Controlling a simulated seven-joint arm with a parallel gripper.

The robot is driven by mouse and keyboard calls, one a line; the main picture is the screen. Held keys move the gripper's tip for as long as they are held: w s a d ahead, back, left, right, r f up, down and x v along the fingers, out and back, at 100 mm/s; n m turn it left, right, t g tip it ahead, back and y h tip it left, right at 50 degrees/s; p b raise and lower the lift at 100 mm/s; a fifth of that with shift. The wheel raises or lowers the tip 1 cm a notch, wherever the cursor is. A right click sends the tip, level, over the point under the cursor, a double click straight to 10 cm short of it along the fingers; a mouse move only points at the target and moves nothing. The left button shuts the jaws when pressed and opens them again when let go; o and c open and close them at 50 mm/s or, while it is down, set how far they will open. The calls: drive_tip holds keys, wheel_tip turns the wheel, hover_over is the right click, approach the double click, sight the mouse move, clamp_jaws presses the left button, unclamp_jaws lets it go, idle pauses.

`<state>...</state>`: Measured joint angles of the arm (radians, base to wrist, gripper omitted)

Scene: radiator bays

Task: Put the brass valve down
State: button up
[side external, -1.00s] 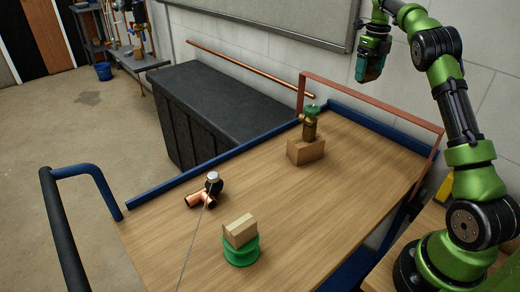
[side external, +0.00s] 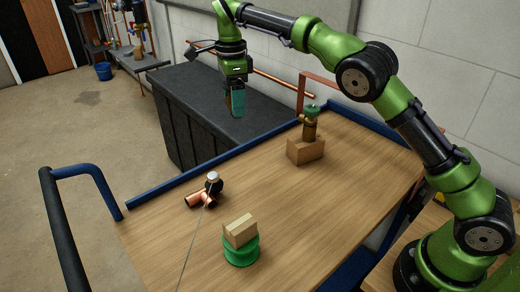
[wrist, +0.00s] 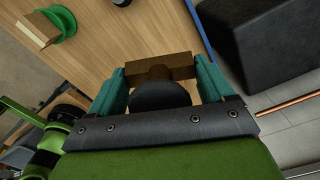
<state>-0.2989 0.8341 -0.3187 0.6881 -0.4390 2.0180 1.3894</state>
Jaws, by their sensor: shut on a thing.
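My gripper (wrist: 160,82) has teal fingers and is in the air above the far side of the bench, near the blue rail. In the wrist view it is shut on the brass valve (wrist: 160,66), a brown-gold body spanning the fingertips with a dark round cap (wrist: 160,97) nearer the palm. In the side view my gripper (side external: 237,103) points down, and its finger hides the held valve. Another brass fitting with a green handwheel (side external: 311,125) stands upright on a wooden block (side external: 305,151), apart from my gripper.
A copper tee with a black, white-topped head (side external: 203,193) lies on the wooden bench (side external: 285,205). A wooden block (side external: 240,231) sits on a green round stand (side external: 242,252). A blue rail (side external: 180,180) edges the bench beside a black chest (side external: 190,100). The middle is clear.

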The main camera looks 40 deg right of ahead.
drive_tip(key=s+a+n, duration=0.5)
drive_tip(key=s+a, duration=0.1)
drive_tip(key=a, duration=0.7)
drive_tip(key=s+a+n, duration=0.4)
drive_tip(key=s+a, duration=0.1)
drive_tip(key=a, duration=0.7)
wheel_tip(320, 180, down, 15)
drive_tip(key=shift+f, duration=2.95)
drive_tip(key=shift+f, duration=0.2)
drive_tip(key=o, duration=1.2)
drive_tip(key=shift+r, duration=0.15)
